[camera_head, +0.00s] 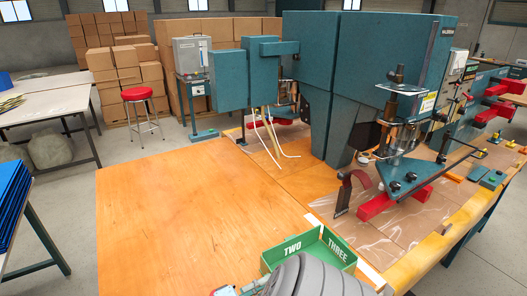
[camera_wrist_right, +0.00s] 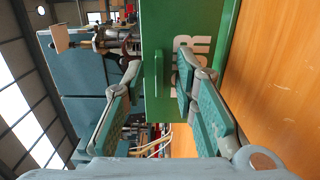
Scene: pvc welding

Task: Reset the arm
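My right gripper (camera_wrist_right: 160,65) is open in the right wrist view, with its two teal-padded fingers spread apart. A green box (camera_wrist_right: 155,108) with white lettering shows beyond and between the fingers; I cannot tell whether they touch it. In the head view the green box (camera_head: 292,246), marked TWO and THREE, sits at the front edge of the wooden table, partly hidden by my grey arm (camera_head: 318,277). My left gripper is not in view.
The wooden table (camera_head: 170,215) is clear on the left. A large teal machine (camera_head: 342,60) stands behind it, with white bent rods (camera_head: 273,139) below its left part. A clamp fixture with red feet (camera_head: 376,206) is at the right. A red stool (camera_head: 137,94) stands farther back.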

